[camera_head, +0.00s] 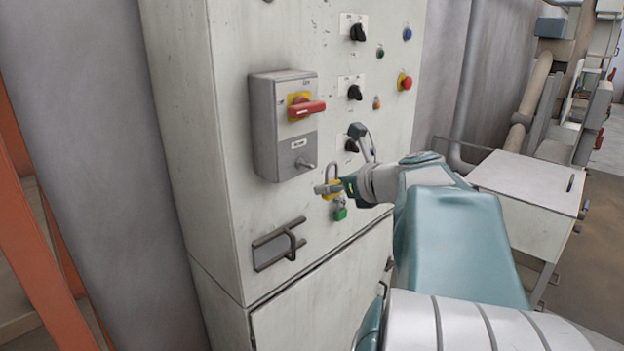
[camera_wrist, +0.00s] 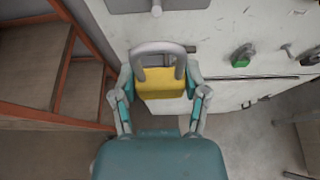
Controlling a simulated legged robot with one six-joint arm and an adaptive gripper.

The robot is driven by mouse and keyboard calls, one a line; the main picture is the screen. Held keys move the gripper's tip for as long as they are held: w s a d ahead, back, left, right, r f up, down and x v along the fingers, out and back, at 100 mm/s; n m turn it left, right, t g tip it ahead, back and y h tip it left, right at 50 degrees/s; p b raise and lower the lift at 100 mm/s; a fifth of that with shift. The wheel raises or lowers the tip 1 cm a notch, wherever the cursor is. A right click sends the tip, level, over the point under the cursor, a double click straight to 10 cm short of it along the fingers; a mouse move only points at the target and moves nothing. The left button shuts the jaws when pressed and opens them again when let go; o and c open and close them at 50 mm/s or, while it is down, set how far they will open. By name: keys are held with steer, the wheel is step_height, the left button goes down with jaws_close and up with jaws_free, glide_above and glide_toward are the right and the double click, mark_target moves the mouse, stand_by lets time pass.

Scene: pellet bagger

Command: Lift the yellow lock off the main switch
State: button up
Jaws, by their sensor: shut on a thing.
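The yellow lock (camera_head: 331,187) is held in my gripper (camera_head: 343,189), in front of the cabinet and below and right of the main switch box. In the wrist view the yellow lock (camera_wrist: 165,84) sits between both fingers of my gripper (camera_wrist: 160,88), with its grey shackle upward. The main switch (camera_head: 306,107) has a red handle on a yellow plate. A metal peg (camera_head: 304,163) sticks out low on its grey box (camera_head: 265,125). The shackle looks apart from the peg (camera_wrist: 157,10) in the wrist view. Part of the lock is hidden by my fingers in the head view.
A green lock (camera_head: 340,213) hangs on the cabinet (camera_head: 230,215) just below my gripper. A metal bracket (camera_head: 280,245) is at lower left. Black knobs and a red button (camera_head: 404,81) are at right. Orange framework (camera_head: 40,245) stands at far left.

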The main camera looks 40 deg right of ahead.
steer(key=s, duration=1.1)
steer(key=shift+d, duration=0.4)
